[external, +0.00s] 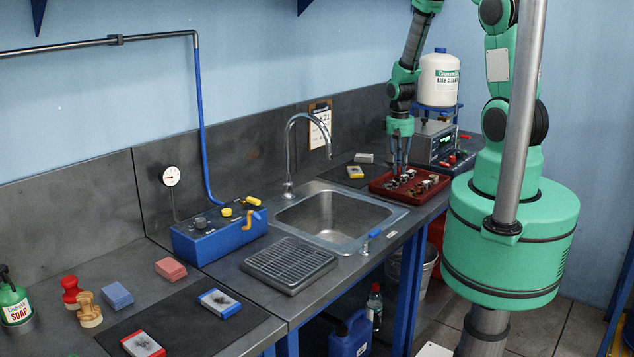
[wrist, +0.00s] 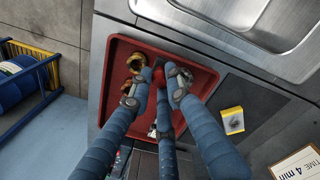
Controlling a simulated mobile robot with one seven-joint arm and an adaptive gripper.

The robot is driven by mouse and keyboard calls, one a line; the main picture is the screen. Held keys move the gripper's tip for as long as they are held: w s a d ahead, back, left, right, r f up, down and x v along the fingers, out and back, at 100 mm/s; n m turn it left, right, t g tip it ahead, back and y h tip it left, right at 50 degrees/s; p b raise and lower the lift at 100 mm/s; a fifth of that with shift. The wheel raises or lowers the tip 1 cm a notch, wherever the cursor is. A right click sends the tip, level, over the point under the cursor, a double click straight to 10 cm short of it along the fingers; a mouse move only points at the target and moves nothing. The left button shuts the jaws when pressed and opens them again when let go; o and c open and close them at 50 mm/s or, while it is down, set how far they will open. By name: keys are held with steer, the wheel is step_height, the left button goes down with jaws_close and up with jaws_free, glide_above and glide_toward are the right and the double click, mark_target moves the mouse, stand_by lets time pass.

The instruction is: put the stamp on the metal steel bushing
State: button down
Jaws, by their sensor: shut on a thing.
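My gripper (external: 399,176) is low over the red tray (external: 440,190) at the back right of the bench. I cannot tell which is the steel bushing. A red stamp (external: 71,291) and a wooden stamp (external: 89,309) stand at the front left.
The sink (external: 330,217) and its tap (external: 289,150) are left of the tray. A yellow-edged pad (external: 355,172) lies on a dark mat beside the tray. A device (external: 437,142) with a white bottle (external: 439,80) above stands behind it. A blue box (external: 220,233) is farther left.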

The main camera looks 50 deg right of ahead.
steer(key=w+d, duration=0.1)
steer(key=w, duration=0.1)
steer(key=w+d, duration=0.1)
steer(key=w, duration=0.1)
steer(key=w+d, duration=0.1)
steer(key=w, duration=0.1)
steer(key=shift+w+d+f+p, duration=0.15)
steer(key=shift+w+f+p, duration=0.15)
steer(key=shift+p, duration=0.1)
steer(key=shift+s, duration=0.1)
steer(key=shift+f+p, duration=0.3)
steer(key=shift+f, duration=1.5)
steer(key=shift+f, duration=0.1)
steer(key=c, duration=1.6)
jaws_free()
steer(key=shift+c, duration=0.2)
step_height(320, 180, up, 12)
steer(key=b, duration=0.1)
steer(key=shift+a, duration=0.2)
